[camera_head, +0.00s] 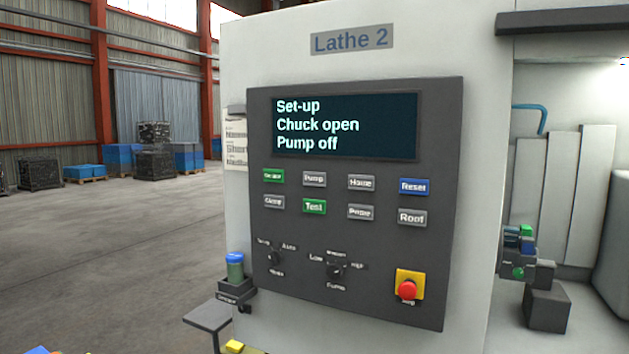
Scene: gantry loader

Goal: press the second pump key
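The grey control panel (380,240) of the machine labelled "Lathe 2" faces me. Its screen (345,125) reads "Set-up", "Chuck open", "Pump off". Two rows of keys sit below the screen. The grey key reading "Pump" (314,179) is second from left in the top row, between a green key (273,175) and the "Home" key (361,183). Below it is the green "Test" key (314,207). The small labels of the lower-left key (274,201) and lower-third key (361,212) are blurred. Neither gripper is in view.
The blue "Reset" key (414,186) and a grey key (412,217) end the rows. Below are two rotary knobs (335,271) and a red stop button (407,289) on yellow. A blue-capped container (235,268) and a small shelf (207,316) stand left of the panel. Open floor lies further left.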

